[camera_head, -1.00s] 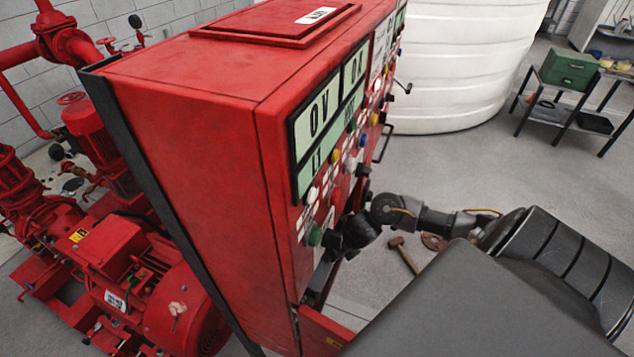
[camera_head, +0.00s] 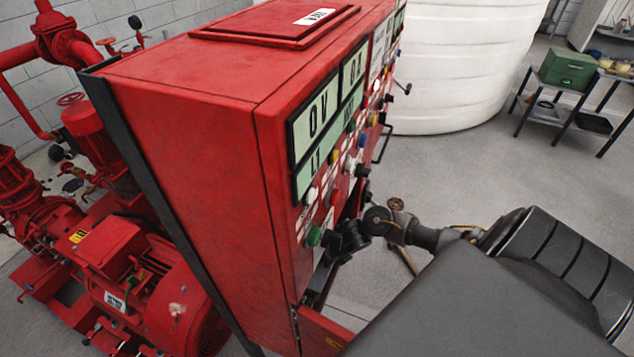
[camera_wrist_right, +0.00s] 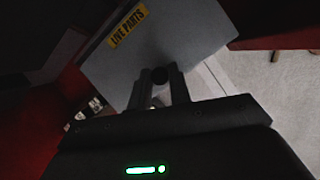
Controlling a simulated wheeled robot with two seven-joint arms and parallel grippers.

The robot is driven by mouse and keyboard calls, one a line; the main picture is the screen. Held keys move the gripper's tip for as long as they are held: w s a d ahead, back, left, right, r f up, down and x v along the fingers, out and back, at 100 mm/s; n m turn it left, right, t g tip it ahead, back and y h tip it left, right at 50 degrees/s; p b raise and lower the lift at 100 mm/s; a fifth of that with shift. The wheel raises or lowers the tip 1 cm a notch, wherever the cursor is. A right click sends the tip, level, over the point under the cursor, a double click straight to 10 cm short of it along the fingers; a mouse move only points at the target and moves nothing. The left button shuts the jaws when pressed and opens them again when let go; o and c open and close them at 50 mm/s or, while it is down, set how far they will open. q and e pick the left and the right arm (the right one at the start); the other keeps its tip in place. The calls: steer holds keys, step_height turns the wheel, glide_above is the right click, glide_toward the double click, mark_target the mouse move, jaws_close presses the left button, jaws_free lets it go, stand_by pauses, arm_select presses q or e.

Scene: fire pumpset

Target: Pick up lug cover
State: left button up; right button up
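The lug cover appears to be the flat grey panel (camera_wrist_right: 150,45) with a yellow "LIVE PARTS" label in the right wrist view. A small dark knob stands out near its lower edge. The two fingers of my right gripper (camera_wrist_right: 160,82) reach to either side of this knob. I cannot tell whether they press on it. In the head view my right gripper (camera_head: 338,246) is low at the front of the red cabinet (camera_head: 200,150), and the cover is hidden there. My left gripper is not in view.
The cabinet front carries several knobs and lamps close above my right gripper. An open lower red panel (camera_head: 325,332) is just below. A white tank (camera_head: 455,65) stands at the back.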

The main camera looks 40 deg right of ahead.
jaws_close()
steer(key=shift+s+r, duration=0.1)
steer(key=shift+s+d+r, duration=0.15)
step_height(320, 180, up, 7)
steer(key=s+d+b, duration=0.1)
steer(key=s+d, duration=0.3)
steer(key=s, duration=0.4)
steer(key=s+d+b, duration=0.1)
steer(key=s+d, duration=0.4)
steer(key=s, duration=0.4)
steer(key=shift+f, duration=0.2)
steer(key=shift+s+d, duration=0.1)
steer(key=shift+s, duration=0.05)
